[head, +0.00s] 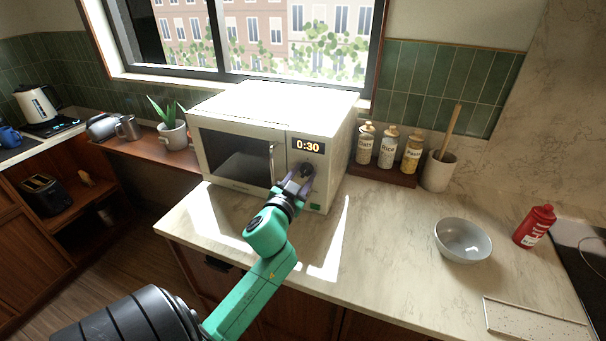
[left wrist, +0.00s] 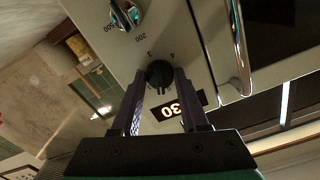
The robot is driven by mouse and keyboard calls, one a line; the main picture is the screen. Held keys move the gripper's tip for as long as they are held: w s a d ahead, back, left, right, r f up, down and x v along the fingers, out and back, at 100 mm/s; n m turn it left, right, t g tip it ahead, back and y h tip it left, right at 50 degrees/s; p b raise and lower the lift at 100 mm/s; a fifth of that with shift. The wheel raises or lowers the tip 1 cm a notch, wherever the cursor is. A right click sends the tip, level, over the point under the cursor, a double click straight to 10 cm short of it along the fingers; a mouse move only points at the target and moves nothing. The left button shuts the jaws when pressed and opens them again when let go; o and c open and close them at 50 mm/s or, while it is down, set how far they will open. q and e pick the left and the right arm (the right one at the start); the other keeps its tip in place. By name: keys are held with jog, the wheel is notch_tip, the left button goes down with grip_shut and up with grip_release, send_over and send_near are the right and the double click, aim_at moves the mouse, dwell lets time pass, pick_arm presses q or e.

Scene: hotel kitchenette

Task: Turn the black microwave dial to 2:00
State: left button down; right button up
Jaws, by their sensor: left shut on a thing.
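The white microwave (head: 270,115) stands on the counter below the window, its door closed. Its display (head: 307,145) reads 0:30; the display (left wrist: 181,111) appears upside down in the left wrist view. The black dial (head: 308,169) sits below the display. In the left wrist view the black dial (left wrist: 159,73) has small numbers around it, with 3 and 4 legible. My left gripper (head: 299,181) is shut on the black dial, one finger on each side; the fingers (left wrist: 160,82) partly hide its edges. My right gripper is in neither view.
A second knob (left wrist: 125,15), marked 200 and 500, is beside the dial. The door handle (head: 272,163) is left of the dial. Several jars (head: 388,147), a utensil crock (head: 438,171), a grey bowl (head: 463,241) and a red bottle (head: 535,227) stand right.

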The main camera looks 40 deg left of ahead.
pick_arm(q)
jog(key=m, duration=0.4)
jog(key=shift+m, duration=0.3)
jog(key=m+p, duration=0.1)
jog(key=m, duration=0.4)
jog(key=shift+m, duration=0.3)
jog(key=m, duration=0.4)
jog(key=shift+m, duration=0.3)
jog(key=m+p, duration=0.1)
jog(key=m, duration=0.3)
jog(key=shift+f+m, duration=0.15)
jog(key=shift+m, duration=0.15)
jog(key=shift+c, duration=2.1)
grip_release()
